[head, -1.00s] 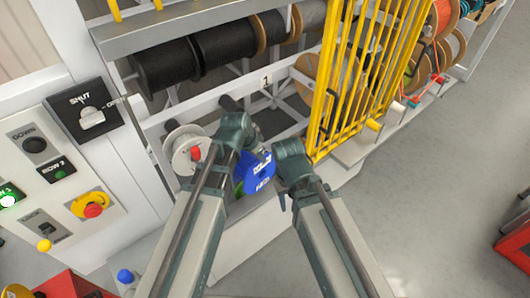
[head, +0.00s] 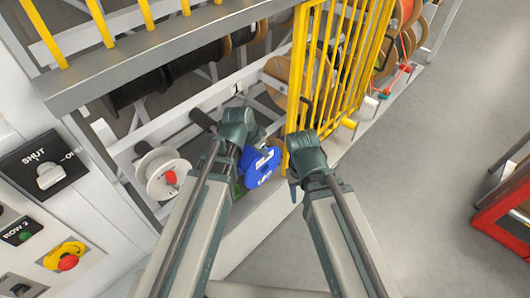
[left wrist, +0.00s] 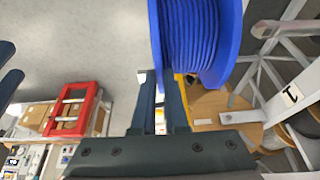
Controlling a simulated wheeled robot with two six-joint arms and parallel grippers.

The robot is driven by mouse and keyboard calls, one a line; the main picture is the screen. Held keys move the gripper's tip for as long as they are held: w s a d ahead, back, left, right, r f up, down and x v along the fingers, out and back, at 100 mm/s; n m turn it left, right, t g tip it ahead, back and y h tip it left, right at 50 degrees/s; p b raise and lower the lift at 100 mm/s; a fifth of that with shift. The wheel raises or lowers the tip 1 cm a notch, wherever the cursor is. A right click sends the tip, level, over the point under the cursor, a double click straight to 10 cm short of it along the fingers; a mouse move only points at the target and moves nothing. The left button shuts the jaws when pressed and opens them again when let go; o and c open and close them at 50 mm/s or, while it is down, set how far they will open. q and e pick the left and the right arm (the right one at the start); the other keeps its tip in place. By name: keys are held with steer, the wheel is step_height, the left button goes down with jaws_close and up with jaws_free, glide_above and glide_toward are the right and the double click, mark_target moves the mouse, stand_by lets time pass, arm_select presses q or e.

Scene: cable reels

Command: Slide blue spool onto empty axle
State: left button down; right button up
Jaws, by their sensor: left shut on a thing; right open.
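The blue spool (head: 262,168) hangs in front of the rack in the head view, partly hidden by my left gripper. In the left wrist view the blue spool (left wrist: 200,40), wound with blue cable, fills the top. My left gripper (left wrist: 160,100) is shut on its near flange. A dark bare rod end (head: 203,120), which looks like the empty axle, points out of the rack left of the spool and apart from it. My right gripper (head: 293,188) is open and empty, right of the spool; its fingertips are hard to make out.
A white reel (head: 163,172) with a red end sits on the rack at left. A yellow barred gate (head: 335,75) stands just behind my right gripper. A control panel (head: 35,220) is at left.

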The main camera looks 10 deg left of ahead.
arm_select(q)
steer(key=shift+w+a, duration=2.1)
steer(key=shift+a, duration=0.6)
steer(key=shift+w+a, duration=2.05)
steer(key=shift+a, duration=0.6)
steer(key=shift+w+a, duration=2.1)
steer(key=shift+a, duration=0.6)
steer(key=shift+f+b, duration=0.3)
steer(key=shift+b, duration=0.1)
steer(key=c, duration=0.9)
jaws_free()
steer(key=shift+o, duration=0.2)
steer(key=shift+s+r, duration=0.1)
